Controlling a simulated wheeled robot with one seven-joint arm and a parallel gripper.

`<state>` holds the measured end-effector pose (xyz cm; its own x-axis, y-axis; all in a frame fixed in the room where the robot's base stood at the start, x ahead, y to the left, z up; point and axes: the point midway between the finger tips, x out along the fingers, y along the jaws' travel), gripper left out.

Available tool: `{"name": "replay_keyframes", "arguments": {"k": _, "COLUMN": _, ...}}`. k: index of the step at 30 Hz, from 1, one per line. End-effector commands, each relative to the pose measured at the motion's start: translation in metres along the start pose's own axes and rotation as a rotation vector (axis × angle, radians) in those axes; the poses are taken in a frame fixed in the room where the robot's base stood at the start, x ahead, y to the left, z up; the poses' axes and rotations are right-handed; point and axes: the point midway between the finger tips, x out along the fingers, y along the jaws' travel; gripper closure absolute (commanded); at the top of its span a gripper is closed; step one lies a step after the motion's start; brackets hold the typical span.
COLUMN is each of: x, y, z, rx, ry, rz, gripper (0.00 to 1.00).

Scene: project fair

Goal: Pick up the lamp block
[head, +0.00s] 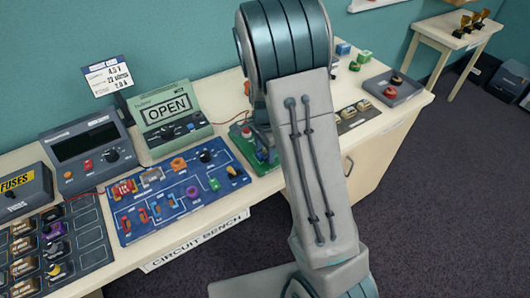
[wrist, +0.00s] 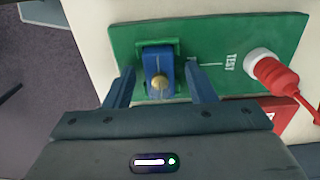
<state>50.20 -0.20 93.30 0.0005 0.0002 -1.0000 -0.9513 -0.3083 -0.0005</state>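In the wrist view, a blue block with a round brass-coloured dome (wrist: 159,81), which looks like the lamp block, sits in a green holder on a green board (wrist: 215,40) marked TEST. My gripper (wrist: 161,88) is open, with one finger on each side of the block and a visible gap to it on both sides. The dome faces the camera.
A red plug with a white collar (wrist: 275,72) and red cable lies on the board's right. On the bench, a blue circuit board (head: 178,190) with several parts and a green meter reading OPEN (head: 168,112) stand to the left. A grey tray (head: 393,88) is at right.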

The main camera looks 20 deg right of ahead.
Motion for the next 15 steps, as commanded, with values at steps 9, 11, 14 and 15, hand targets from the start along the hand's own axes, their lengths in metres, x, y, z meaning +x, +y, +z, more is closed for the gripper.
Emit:
{"name": "replay_keyframes", "arguments": {"k": 9, "x": -0.0004, "y": 0.0, "z": 0.0, "rx": 0.0, "ry": 0.0, "rz": 0.0, "gripper": 1.0}}
{"name": "replay_keyframes", "arguments": {"k": 11, "x": -0.0004, "y": 0.0, "z": 0.0, "rx": 0.0, "ry": 0.0, "rz": 0.0, "gripper": 1.0}}
{"name": "replay_keyframes", "arguments": {"k": 14, "x": -0.0011, "y": -0.0001, "z": 0.0, "rx": -0.001, "ry": 0.0, "rz": 0.0, "gripper": 1.0}}
{"name": "replay_keyframes", "arguments": {"k": 15, "x": -0.002, "y": -0.0002, "z": 0.0001, "rx": -0.001, "ry": 0.0, "rz": 0.0, "gripper": 1.0}}
